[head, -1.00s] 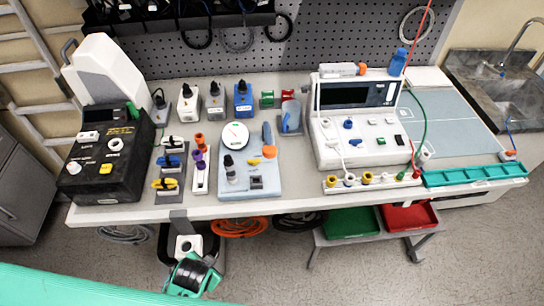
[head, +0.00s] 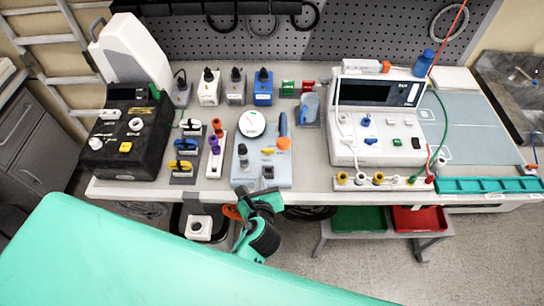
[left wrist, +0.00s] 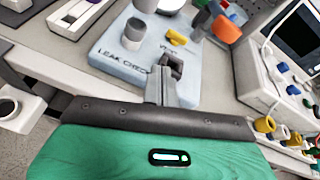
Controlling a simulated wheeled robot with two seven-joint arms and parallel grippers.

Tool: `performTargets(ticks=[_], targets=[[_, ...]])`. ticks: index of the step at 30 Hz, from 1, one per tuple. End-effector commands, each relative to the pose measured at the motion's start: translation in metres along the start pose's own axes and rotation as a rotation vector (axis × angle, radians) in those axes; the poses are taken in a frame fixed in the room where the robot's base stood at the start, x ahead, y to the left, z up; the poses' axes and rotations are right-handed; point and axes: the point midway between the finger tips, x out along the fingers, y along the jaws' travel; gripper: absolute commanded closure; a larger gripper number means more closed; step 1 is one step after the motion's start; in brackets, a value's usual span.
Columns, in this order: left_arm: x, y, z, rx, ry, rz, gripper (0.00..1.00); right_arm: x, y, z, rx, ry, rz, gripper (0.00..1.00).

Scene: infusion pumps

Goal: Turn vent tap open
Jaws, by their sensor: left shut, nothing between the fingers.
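The vent tap is a small yellow lever (head: 267,152) on the pale blue leak check board (head: 243,176) at the front middle of the bench. In the left wrist view the yellow lever (left wrist: 176,38) lies beside the printed word VENT. My left gripper (head: 267,184) is at the board's front edge, shut and empty. In the left wrist view its fingertips (left wrist: 173,68) point toward the lever and appear apart from it. A dark fixture on the board lies close to the fingertips; whether they touch cannot be told. My right gripper is not in view.
A purple-and-orange valve strip (head: 215,165) is to the left. A white pump (head: 375,150) stands to the right. Red and green trays sit below the bench.

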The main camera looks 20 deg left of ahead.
Motion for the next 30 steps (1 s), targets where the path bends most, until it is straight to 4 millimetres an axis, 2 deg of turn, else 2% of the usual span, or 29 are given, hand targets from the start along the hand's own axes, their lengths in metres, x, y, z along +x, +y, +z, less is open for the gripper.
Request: performTargets(ticks=[1, 5, 11, 24, 30], targets=[[0.000, -0.010, 0.002, 0.086, -0.023, -0.022, 1.00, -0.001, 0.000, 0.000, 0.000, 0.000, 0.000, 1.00], [0.000, -0.027, 0.004, 0.251, -0.069, -0.057, 1.00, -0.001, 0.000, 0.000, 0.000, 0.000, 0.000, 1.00], [0.007, -0.034, 0.007, 0.314, -0.088, -0.069, 1.00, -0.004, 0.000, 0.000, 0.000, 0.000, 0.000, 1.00], [0.079, -0.039, 0.013, 0.309, -0.085, -0.066, 1.00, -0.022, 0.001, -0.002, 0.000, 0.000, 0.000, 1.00], [0.096, -0.040, 0.013, 0.308, -0.085, -0.066, 1.00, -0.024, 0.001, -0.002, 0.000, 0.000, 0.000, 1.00]])
